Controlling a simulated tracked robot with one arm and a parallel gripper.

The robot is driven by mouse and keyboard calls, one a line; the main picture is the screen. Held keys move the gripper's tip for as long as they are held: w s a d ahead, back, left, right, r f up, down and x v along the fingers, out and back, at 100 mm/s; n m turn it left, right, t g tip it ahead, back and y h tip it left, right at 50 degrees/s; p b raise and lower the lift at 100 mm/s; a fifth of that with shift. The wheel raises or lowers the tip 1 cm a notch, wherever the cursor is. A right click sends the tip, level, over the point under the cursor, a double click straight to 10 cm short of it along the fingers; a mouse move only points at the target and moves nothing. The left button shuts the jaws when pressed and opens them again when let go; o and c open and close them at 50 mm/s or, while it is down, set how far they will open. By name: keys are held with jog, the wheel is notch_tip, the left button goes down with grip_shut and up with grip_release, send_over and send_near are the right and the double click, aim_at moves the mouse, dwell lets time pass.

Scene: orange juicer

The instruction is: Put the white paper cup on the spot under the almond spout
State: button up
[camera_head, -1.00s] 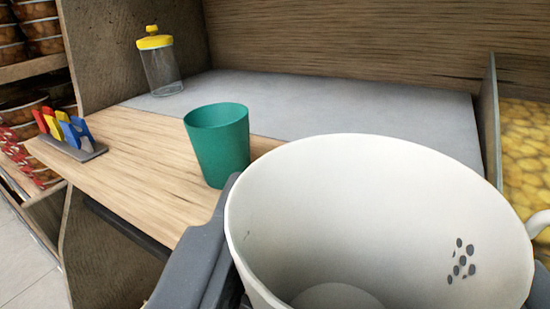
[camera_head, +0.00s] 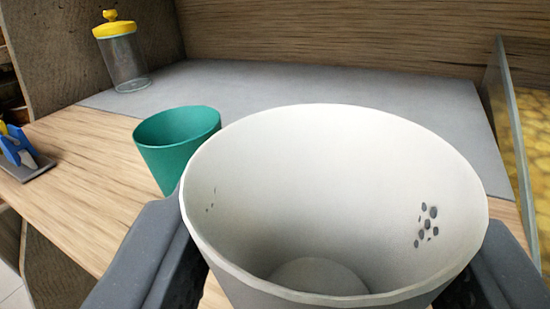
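The white paper cup (camera_head: 340,150) fills the lower middle of the head camera view, close to the camera. Its open mouth faces up toward me, its inside looks empty, and dark spots show on its inner wall. My gripper (camera_head: 335,290) has one dark finger on each side of the cup and is shut on it. The lower part of the cup and the fingertips are hidden. No almond spout shows in this view.
A green cup (camera_head: 178,150) stands on the wooden counter (camera_head: 85,190) just left of the white cup. A yellow-lidded glass jar (camera_head: 122,58) is at the back left. A grey slab (camera_head: 270,85) lies clear at the back. A clear-walled bin of yellow contents (camera_head: 533,140) borders the right.

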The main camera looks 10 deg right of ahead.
aim_at(278, 179)
jog(key=shift+w, duration=0.35)
jog(key=w, duration=0.5)
jog(key=w+f, duration=0.1)
jog(key=w, duration=0.1)
jog(key=shift+w+b, duration=0.2)
jog(key=shift+b, duration=0.2)
jog(key=shift+f+b, duration=0.4)
jog(key=shift+f, duration=1.25)
jog(key=shift+f, duration=0.1)
jog(key=o, duration=0.7)
jog(key=shift+o, duration=0.2)
